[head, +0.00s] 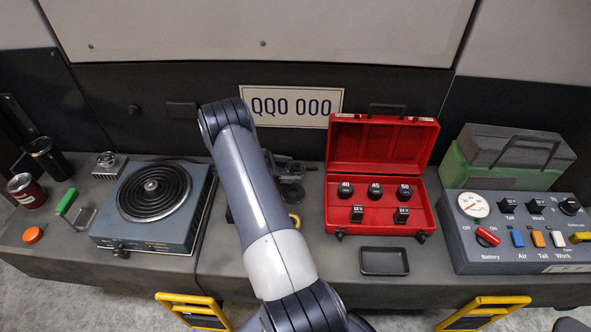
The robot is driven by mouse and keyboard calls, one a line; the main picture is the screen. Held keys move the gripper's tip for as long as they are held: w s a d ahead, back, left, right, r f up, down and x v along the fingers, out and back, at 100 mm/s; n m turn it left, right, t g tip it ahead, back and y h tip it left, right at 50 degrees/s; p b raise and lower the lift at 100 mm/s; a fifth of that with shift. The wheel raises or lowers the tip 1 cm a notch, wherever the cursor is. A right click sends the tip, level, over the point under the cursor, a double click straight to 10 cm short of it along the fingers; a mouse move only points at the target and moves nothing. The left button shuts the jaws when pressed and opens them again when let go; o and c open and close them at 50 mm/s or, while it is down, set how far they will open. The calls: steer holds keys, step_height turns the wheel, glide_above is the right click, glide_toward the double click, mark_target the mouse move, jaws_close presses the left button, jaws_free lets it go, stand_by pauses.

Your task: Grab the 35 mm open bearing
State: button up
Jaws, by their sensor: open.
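I cannot make out a 35 mm open bearing for certain in the head view. A dark, partly hidden cluster of metal parts (292,170) stands on the bench just right of my arm. A round dark piece (292,192) sits at its foot, too small to identify. A small yellow curved part (295,221) shows beside my arm. My arm rises through the middle and bends at the top; its far end and my gripper's jaws cannot be made out behind it.
An open red case (372,226) holds black pieces marked 40, 45 and 50. An empty black tray (384,261) lies before it. A coil hot plate (153,193) stands left, a switch panel (515,235) right. A mug (27,190) and green-handled tool (66,202) are far left.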

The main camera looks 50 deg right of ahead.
steer(key=shift+c, duration=0.4)
steer(key=c, duration=0.8)
steer(key=shift+r, duration=0.1)
steer(key=shift+c, duration=0.2)
